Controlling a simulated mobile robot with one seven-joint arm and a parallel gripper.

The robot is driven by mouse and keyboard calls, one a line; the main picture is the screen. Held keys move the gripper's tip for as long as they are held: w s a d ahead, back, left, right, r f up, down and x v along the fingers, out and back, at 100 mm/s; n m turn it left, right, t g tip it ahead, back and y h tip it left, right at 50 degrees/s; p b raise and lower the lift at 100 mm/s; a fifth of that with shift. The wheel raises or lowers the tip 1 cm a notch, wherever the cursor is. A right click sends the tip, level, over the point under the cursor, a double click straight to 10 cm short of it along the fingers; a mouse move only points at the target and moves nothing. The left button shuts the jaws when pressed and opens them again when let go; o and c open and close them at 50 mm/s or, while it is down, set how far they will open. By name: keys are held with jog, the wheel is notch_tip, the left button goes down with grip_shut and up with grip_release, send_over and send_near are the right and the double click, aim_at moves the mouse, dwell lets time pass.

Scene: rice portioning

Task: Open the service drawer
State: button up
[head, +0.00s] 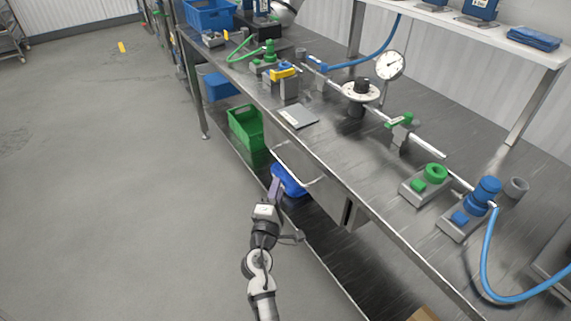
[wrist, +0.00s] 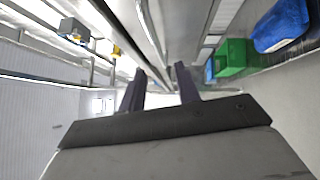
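The service drawer (head: 326,188) is a grey metal box under the front edge of the steel workbench. Its front looks level with the bench edge, so it appears closed. A thin bar handle (head: 296,178) stands out from its front. My gripper (head: 276,182) is by the handle's left part, with its fingers pointing toward it. In the wrist view my gripper (wrist: 160,72) has its two dark fingers apart, with nothing seen clamped. A metal bar (wrist: 150,30), likely the handle, runs down toward the gap between the fingertips. I cannot tell whether it lies between them.
The workbench top (head: 330,150) carries a pipe with valves, a pressure gauge (head: 390,65) and a blue hose (head: 487,260). A green bin (head: 245,127) and a blue item (head: 290,180) are on the lower shelf (head: 310,235). The floor at left (head: 110,180) is clear.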

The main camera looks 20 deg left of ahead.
aim_at(284, 164)
jog(key=w, duration=0.3)
jog(key=w+r+p, duration=0.1)
jog(key=w, duration=0.2)
jog(key=w+a, duration=0.1)
jog(key=w, duration=0.2)
jog(key=shift+a+r+p, duration=0.1)
jog(key=shift+r+p, duration=0.05)
jog(key=shift+p, duration=0.15)
jog(key=shift+c, duration=0.3)
grip_shut()
